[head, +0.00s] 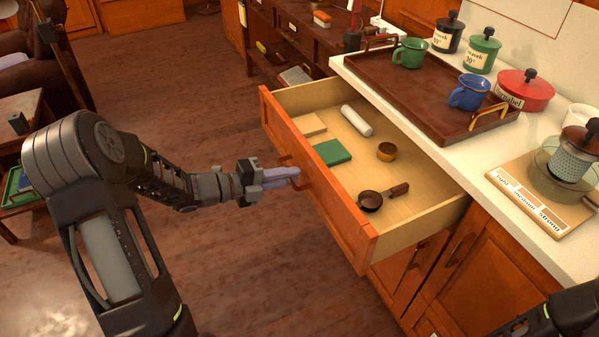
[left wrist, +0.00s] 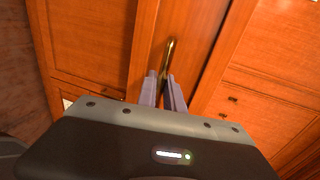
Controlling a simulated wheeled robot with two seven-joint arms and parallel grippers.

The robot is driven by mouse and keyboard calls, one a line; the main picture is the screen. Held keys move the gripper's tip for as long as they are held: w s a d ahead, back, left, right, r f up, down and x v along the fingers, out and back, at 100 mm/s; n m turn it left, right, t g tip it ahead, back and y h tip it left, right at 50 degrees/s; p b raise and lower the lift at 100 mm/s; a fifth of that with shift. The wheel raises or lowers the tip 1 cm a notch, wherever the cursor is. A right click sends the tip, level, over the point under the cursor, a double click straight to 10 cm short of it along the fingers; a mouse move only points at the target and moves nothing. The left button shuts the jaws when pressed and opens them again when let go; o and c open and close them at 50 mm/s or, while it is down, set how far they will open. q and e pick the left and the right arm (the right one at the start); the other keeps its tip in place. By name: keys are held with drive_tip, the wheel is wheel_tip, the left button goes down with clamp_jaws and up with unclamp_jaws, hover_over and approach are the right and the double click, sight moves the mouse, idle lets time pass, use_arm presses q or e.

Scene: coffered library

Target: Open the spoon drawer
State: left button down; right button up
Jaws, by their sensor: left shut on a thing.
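The drawer (head: 330,220) is pulled well out from the wooden cabinet under the counter. Inside it lie a dark scoop or spoon (head: 371,200) with a wooden handle, a green block (head: 332,152), a tan block (head: 309,124), a white cylinder (head: 356,120) and a small amber cup (head: 387,151). My left gripper (head: 294,177) is at the drawer front, shut on the brass handle (left wrist: 169,55), which shows between its fingers (left wrist: 164,88) in the left wrist view. In the head view the fingers partly hide the handle. My right gripper is out of view.
A wooden tray (head: 400,88) with a green mug (head: 409,53) and a blue mug (head: 469,92) stands on the counter (head: 455,163). Canisters stand behind it. A sample board (head: 540,195) with a glass vessel lies at right. The wooden floor (head: 180,100) left of the drawer is clear.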

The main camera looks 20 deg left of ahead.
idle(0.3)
use_arm(q)
drive_tip(key=c, duration=1.5)
unclamp_jaws()
drive_tip(key=shift+s+a, duration=0.1)
drive_tip(key=v, duration=0.7)
drive_tip(key=shift+s+a+r, duration=0.1)
drive_tip(key=shift+s+a, duration=0.1)
drive_tip(key=shift+s, duration=0.05)
